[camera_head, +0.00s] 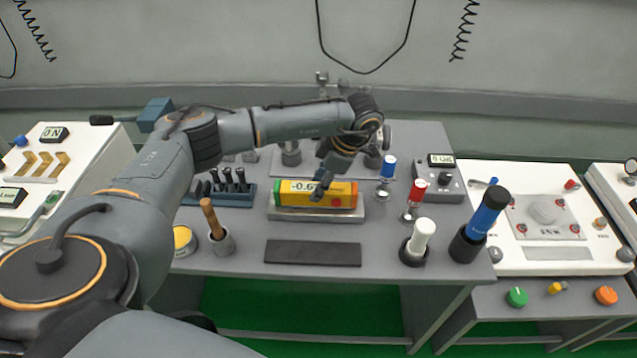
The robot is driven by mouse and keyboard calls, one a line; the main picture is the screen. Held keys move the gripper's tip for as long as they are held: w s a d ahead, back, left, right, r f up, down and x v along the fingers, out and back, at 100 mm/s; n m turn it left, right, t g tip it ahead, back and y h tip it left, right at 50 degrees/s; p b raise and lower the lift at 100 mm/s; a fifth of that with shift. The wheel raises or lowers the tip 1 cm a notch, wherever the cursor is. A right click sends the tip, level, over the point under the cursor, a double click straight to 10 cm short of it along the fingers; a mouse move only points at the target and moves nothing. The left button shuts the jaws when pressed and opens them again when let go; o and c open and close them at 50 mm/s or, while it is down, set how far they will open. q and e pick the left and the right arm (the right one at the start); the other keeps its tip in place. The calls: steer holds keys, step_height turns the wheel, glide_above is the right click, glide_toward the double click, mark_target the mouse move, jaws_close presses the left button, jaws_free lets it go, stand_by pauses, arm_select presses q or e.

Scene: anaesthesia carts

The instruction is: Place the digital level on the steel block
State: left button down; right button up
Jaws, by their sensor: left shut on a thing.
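The digital level (290,196) is a yellow and orange bar with a dark green edge and a small display reading about -0.6. It lies lengthwise over the steel block (290,215), a flat silvery slab in the middle of the table. The level looks level and lined up with the block; I cannot tell if it touches it or hangs just above. My left gripper (318,192) reaches down from behind and is shut on the level, hiding part of its middle. My right gripper is not in view.
A black mat (312,253) lies in front of the block. A blue rack of dark tools (225,197) and a cup with a wooden handle (221,242) stand left.

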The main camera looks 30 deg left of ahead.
arm_select(q)
steer(key=shift+f, duration=0.2)
steer(key=c, duration=0.8)
jaws_free()
steer(key=shift+r, duration=0.1)
steer(key=shift+r, duration=0.2)
steer(key=shift+w+d+r, duration=0.15)
steer(key=shift+r, duration=0.1)
steer(key=v, duration=1.1)
steer(key=shift+r, duration=0.1)
